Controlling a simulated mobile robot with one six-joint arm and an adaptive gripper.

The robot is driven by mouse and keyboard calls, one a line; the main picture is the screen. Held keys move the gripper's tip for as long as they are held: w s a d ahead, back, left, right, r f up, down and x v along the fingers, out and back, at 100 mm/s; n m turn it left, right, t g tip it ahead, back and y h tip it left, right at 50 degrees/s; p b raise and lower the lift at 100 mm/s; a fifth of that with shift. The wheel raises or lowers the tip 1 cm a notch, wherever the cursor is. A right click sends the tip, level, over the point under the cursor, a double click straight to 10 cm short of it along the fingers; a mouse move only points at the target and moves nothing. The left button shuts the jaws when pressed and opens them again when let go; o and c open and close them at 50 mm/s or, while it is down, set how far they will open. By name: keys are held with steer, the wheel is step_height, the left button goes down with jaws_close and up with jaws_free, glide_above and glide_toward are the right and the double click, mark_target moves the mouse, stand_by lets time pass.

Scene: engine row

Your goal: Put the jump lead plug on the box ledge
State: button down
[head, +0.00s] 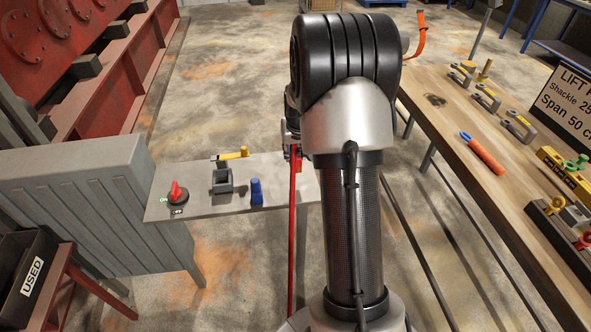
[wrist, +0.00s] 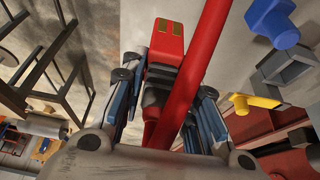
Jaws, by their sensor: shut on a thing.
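The red jump lead plug (wrist: 166,45), with two brass-coloured contacts at its end, sits between the fingers of my gripper (wrist: 167,80) in the wrist view. The gripper is shut on it. The red lead (wrist: 203,55) crosses close in front of the wrist camera. In the head view the lead (head: 292,225) hangs down past the right end of the box ledge (head: 222,207). My arm hides most of the gripper and plug there. The ledge is a grey plate beside the ribbed grey box (head: 75,200).
The ledge carries a red switch (head: 177,194), a grey socket (head: 222,181) with a yellow lever (head: 237,154), and a blue piece (head: 256,191). Bare ledge lies between and around them. A wooden bench (head: 455,115) with shackles stands on the right.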

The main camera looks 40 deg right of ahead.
mark_target(296, 165)
steer(key=shift+f+b, duration=0.8)
steer(key=shift+f, duration=2.15)
steer(key=shift+f, duration=0.15)
steer(key=c, duration=1.2)
jaws_free()
steer(key=shift+f, duration=0.1)
steer(key=shift+c, duration=0.2)
